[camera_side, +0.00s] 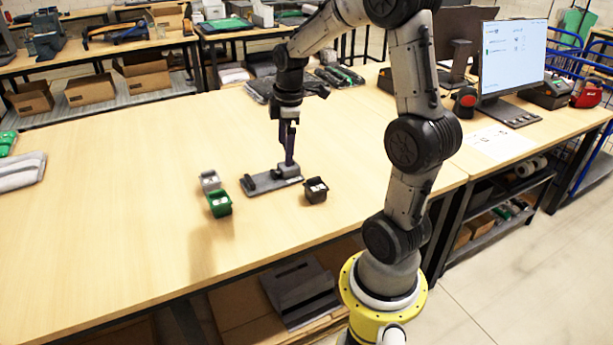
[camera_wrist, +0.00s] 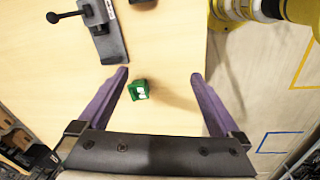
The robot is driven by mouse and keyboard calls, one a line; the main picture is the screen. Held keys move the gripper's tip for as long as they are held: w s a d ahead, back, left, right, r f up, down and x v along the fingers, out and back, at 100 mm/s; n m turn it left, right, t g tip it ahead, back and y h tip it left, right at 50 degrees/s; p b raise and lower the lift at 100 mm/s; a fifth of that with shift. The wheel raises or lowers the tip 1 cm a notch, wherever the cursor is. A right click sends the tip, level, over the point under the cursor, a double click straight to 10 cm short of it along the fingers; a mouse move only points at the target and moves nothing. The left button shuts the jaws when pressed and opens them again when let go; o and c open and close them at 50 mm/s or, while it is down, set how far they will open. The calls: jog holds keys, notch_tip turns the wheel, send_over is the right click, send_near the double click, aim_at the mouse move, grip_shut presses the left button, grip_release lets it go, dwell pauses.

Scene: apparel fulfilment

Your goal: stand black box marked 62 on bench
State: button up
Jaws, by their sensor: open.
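The black box (camera_side: 316,190) sits on the bench to the right of a grey fixture (camera_side: 258,184), with pale labels on its upper face. Its marking is too small to read. Only a dark sliver of it shows at the top edge of the wrist view. My gripper (camera_side: 289,162) points down with purple fingers, appearing in front of the fixture in the side view. In the wrist view my gripper (camera_wrist: 160,74) is open and empty. A green box (camera_wrist: 140,89) appears between its fingers, lower on the bench. The black box is outside the finger gap.
The fixture, with a black-knobbed clamp, also shows in the wrist view (camera_wrist: 108,42). Dark folded garments lie at the back of the bench. A monitor (camera_side: 513,58) stands right. The bench's left half is mostly clear.

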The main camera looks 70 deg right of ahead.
jog(key=s+a+r+m+t, duration=0.1)
jog(key=s+a+r+m, duration=0.1)
jog(key=s+a, duration=0.2)
jog(key=s+a+r+m+t, duration=0.1)
jog(key=s+a, duration=0.3)
jog(key=a, duration=0.6)
jog(key=s+a+r+m+t+y, duration=0.1)
jog(key=s+a+r+m+t, duration=0.1)
jog(key=a, duration=0.5)
jog(key=shift+s+r+m, duration=0.6)
jog(key=shift+s+r, duration=0.3)
jog(key=shift+r, duration=0.05)
